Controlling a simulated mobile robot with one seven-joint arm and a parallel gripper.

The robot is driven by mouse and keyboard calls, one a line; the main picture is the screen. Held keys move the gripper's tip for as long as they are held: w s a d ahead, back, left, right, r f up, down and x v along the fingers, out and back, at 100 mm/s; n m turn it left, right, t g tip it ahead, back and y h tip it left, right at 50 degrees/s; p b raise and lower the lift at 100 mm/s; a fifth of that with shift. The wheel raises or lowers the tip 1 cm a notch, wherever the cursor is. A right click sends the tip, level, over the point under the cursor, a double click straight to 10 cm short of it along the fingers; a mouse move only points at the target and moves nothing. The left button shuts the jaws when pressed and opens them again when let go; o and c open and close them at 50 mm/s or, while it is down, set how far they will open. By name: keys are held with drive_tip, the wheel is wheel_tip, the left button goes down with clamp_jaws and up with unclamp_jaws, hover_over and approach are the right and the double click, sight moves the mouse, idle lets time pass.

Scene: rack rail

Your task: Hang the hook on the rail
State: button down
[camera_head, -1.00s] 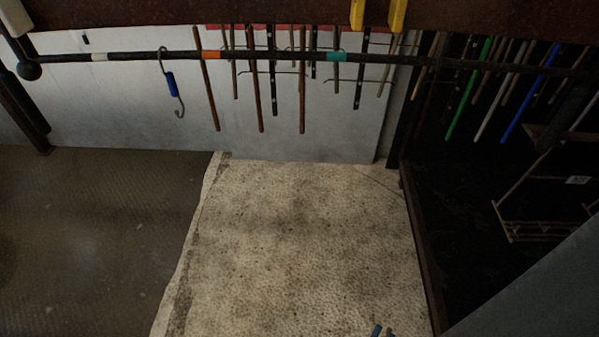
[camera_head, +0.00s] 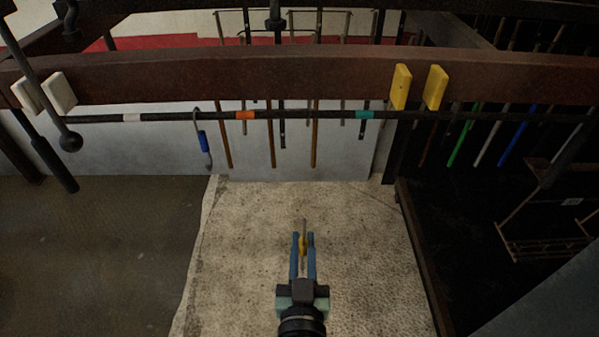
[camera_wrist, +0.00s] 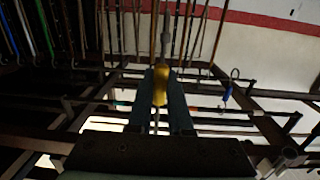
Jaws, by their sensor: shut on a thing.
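The rail (camera_head: 310,115) is a dark round bar with white, orange and teal bands, running across the head view below a rusty beam. My gripper (camera_head: 304,240) is low in the middle of the head view, below the rail in the picture and apart from it. Its blue fingers are shut on the hook (camera_head: 303,247), which has a yellow grip and a thin grey shaft. In the wrist view the yellow grip (camera_wrist: 160,84) sits between the fingers, with grey shaft beyond. The bend of this hook cannot be made out.
A blue-handled hook (camera_head: 203,140) hangs on the rail between the white and orange bands. Yellow blocks (camera_head: 434,87) and white blocks (camera_head: 59,91) sit on the rusty beam (camera_head: 250,77). Several rods hang behind the rail. The rail between orange and teal bands is bare.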

wheel_tip(320, 180, up, 13)
drive_tip(key=w+p, duration=0.2)
drive_tip(key=p, duration=0.1)
drive_tip(key=w+f+b, duration=0.2)
drive_tip(key=w+b, duration=0.4)
drive_tip(key=w, duration=0.9)
drive_tip(key=shift+d+f, duration=0.3)
drive_tip(key=shift+f, duration=0.25)
idle(0.3)
drive_tip(key=c, duration=0.8)
unclamp_jaws()
drive_tip(key=shift+o, duration=0.2)
